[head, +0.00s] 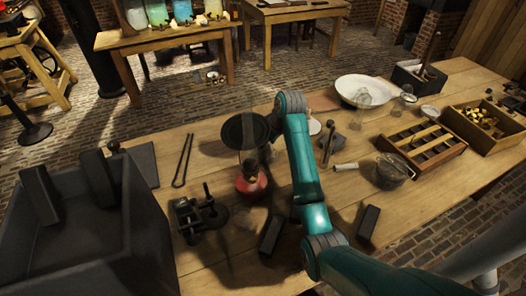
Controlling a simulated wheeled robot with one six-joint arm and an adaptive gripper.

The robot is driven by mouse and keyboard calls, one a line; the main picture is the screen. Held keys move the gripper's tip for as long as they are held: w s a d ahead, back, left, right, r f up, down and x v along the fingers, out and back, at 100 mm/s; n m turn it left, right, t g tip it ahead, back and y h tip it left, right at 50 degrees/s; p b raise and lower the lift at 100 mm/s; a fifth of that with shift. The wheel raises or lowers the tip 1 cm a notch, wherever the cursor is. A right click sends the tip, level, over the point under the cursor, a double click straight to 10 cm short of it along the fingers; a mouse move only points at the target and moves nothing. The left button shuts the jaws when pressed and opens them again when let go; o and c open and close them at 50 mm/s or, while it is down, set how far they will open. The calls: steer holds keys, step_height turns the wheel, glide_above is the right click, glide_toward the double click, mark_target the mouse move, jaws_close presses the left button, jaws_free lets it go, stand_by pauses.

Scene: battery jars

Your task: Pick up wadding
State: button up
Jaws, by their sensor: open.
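I cannot pick out the wadding for certain. A small pale roll (346,167) lies on the wooden workbench (205,150), right of my teal arm. A whitish round thing (314,127) shows partly behind the arm, too small to identify. My arm reaches from the lower right up over the middle of the bench and bends at its top. My gripper is hidden behind the arm, so its fingertips and anything between them do not show.
Dark blocks (369,222) lie nearby. A large dark box (85,240) fills the lower left.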

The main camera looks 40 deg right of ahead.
steer(key=shift+x, duration=2.9)
steer(key=shift+d, duration=0.15)
steer(key=shift+c, duration=0.2)
steer(key=c, duration=0.5)
steer(key=shift+w+r, duration=0.1)
steer(key=shift+r, duration=0.05)
